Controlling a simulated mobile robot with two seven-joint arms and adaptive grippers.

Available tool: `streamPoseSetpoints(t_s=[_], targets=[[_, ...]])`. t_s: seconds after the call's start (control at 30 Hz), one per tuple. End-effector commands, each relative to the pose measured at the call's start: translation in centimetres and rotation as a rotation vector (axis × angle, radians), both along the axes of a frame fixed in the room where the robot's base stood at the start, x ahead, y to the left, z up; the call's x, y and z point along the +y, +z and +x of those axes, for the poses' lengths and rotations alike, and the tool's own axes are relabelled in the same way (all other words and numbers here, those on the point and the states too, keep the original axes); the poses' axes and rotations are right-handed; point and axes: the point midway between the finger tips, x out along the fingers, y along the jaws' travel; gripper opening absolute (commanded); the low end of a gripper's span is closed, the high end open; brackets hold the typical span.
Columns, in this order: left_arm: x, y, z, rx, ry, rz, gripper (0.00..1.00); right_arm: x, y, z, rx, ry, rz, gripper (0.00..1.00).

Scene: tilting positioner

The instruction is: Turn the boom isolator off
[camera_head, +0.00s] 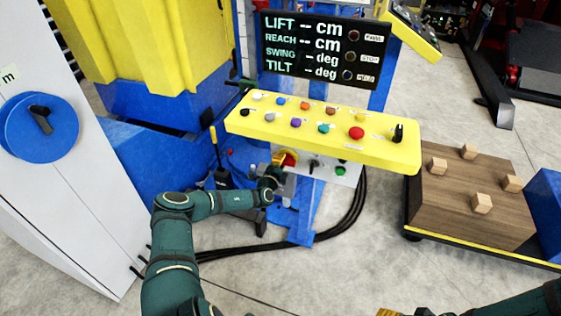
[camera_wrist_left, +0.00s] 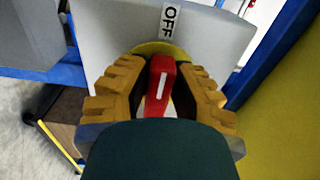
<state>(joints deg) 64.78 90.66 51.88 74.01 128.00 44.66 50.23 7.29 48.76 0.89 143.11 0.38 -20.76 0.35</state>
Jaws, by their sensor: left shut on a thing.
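The boom isolator is a red handle (camera_wrist_left: 160,84) with a white line, on a yellow round base (camera_wrist_left: 152,47) on a grey panel. In the left wrist view the handle points up the picture, roughly toward a white OFF label (camera_wrist_left: 169,20). My left gripper (camera_wrist_left: 158,92) is shut on the handle, with a ridged yellow finger on each side. In the head view the left gripper (camera_head: 281,168) is at the panel (camera_head: 325,165) below the yellow console, and a bit of the red handle (camera_head: 289,160) shows. Only yellow tips of my right gripper (camera_head: 388,312) show at the bottom edge.
The yellow button console (camera_head: 320,140) overhangs the panel just above my left gripper. A display (camera_head: 323,47) stands behind it. Black cables (camera_head: 340,228) lie on the floor. A wooden-topped cart (camera_head: 470,195) with several blocks is at the right, a white cabinet (camera_head: 75,190) at the left.

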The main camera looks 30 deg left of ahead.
Motion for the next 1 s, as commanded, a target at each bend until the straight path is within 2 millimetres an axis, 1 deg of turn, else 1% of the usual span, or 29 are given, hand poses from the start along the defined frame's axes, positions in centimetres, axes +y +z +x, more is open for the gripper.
streamPoseSetpoints(t_s=[0.07, 0.1, 0.13, 0.17, 0.47, 0.63, 0.77, 1.0], targets=[[-0.1, 0.2, 0.1, -0.003, -0.001, 0.000, 0.00, 0.0, 0.0, 0.0, 0.000, 0.000, 0.000, 0.59], [-0.1, 0.2, 0.1, -0.003, -0.001, 0.000, 0.38, 0.0, 0.0, 0.0, 0.000, 0.000, 0.000, 0.59], [-0.1, 0.2, 0.1, -0.003, -0.001, 0.000, 0.48, 0.0, 0.0, 0.0, 0.000, 0.000, 0.000, 0.59], [-0.1, 0.2, 0.1, -0.003, -0.001, 0.000, 0.53, 0.0, 0.0, 0.0, 0.000, 0.000, 0.000, 0.59], [0.0, 0.0, 0.0, -0.001, 0.000, 0.000, 0.53, 0.0, 0.0, 0.0, -0.001, 0.000, 0.000, 0.59], [-0.2, 0.0, -1.0, 0.000, 0.000, -0.001, 0.53, 0.0, 0.0, 0.0, -0.001, 0.000, 0.000, 0.59], [-0.6, 0.0, -2.8, 0.001, 0.000, -0.001, 0.53, 0.0, 0.0, 0.0, -0.001, 0.000, 0.000, 0.59], [-1.7, 0.0, -7.3, 0.001, -0.001, 0.000, 0.53, 0.0, 0.0, 0.0, 0.000, 0.000, 0.000, 0.59]])
